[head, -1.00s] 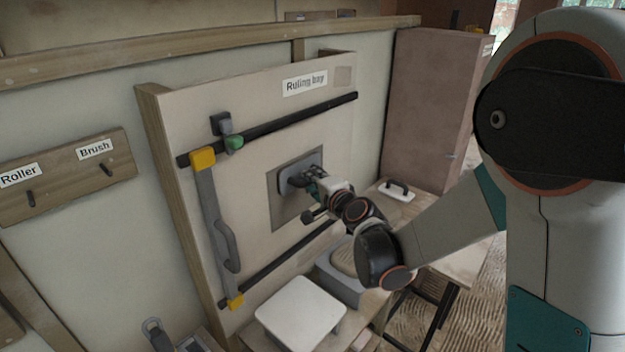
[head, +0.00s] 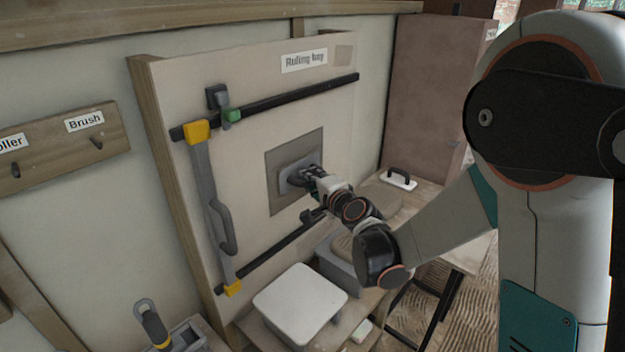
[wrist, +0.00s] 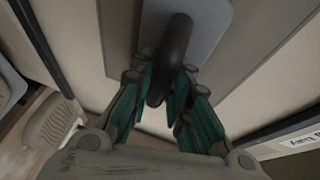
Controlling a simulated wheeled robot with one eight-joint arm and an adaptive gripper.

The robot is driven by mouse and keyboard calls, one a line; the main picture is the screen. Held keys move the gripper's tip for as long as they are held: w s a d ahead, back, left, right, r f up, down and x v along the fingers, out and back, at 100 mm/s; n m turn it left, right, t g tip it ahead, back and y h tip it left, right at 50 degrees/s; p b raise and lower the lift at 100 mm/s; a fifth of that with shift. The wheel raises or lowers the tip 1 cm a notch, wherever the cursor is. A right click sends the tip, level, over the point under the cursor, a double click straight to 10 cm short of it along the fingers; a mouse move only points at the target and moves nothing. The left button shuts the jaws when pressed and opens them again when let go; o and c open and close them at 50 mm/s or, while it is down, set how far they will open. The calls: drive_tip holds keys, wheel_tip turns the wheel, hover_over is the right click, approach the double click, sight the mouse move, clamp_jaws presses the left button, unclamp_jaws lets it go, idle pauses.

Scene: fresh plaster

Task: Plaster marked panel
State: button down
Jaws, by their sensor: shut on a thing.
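The marked panel (head: 285,200) is a grey square on the upright board labelled "Ruling bay". My gripper (head: 308,176) is shut on the dark handle of a grey trowel (head: 291,183), whose flat plate faces the panel near its middle. The wrist view shows the green-padded fingers (wrist: 166,98) on both sides of the handle and the trowel plate (wrist: 212,25) beyond. I cannot tell whether the plate touches the panel. The panel area behind the plate and gripper is hidden.
A grey ruling bar (head: 204,185) with yellow ends spans two black rails (head: 290,102) left of the panel. Below stand a white board (head: 300,300) and a grey container (head: 340,262). A white float (head: 400,180) lies right. A brush-like tool (head: 153,325) is lower left.

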drive_tip(key=shift+f+b, duration=3.25)
drive_tip(key=shift+f, duration=1.2)
drive_tip(key=shift+r+p, duration=3.1)
drive_tip(key=shift+r, duration=1.45)
drive_tip(key=shift+a+r+p, duration=0.1)
drive_tip(key=shift+r+p, duration=2.95)
drive_tip(key=shift+r, duration=1.45)
drive_tip(key=shift+f+b, duration=3.9)
drive_tip(key=shift+f, duration=0.7)
wheel_tip(320, 180, down, 9)
drive_tip(key=b, duration=0.4)
